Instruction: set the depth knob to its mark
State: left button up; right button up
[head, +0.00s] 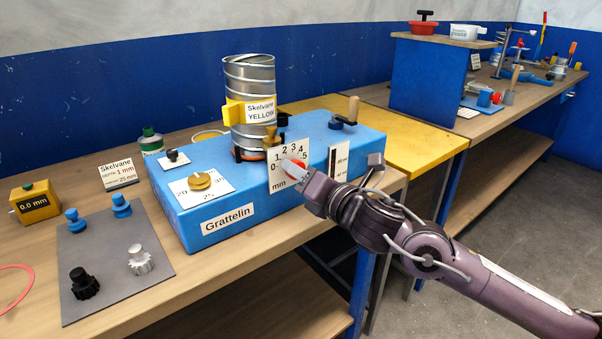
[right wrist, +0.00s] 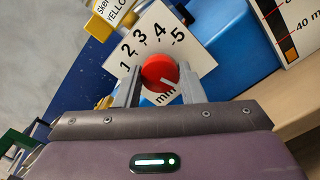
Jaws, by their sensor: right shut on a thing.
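My right gripper (head: 297,179) is shut on the knob. In the right wrist view, the red knob (right wrist: 160,72) is between the two fingers. A white line shows on its lower face, but I cannot tell which number it marks. The card (head: 119,173) reads Skelvane, depth 1 mm; its second line is too small to read surely. My left gripper is out of view.
A spiral metal duct (head: 250,85) with a yellow Skelvane label stands on the machine. A brass knob (head: 200,181) is on its top left. A yellow 0.0 mm gauge (head: 35,204) and a grey mat (head: 110,282) with several knobs lie left.

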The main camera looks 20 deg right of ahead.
jog(key=shift+m, duration=0.4)
pick_arm(q)
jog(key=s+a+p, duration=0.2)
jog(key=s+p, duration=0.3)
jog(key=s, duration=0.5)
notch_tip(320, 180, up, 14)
jog(key=p, duration=1.5)
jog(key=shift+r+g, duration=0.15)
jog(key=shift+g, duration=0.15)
pick_arm(e)
jog(key=shift+m, duration=14.5)
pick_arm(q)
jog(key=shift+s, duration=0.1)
pick_arm(e)
jog(key=shift+f, duration=0.1)
jog(key=o, duration=1)
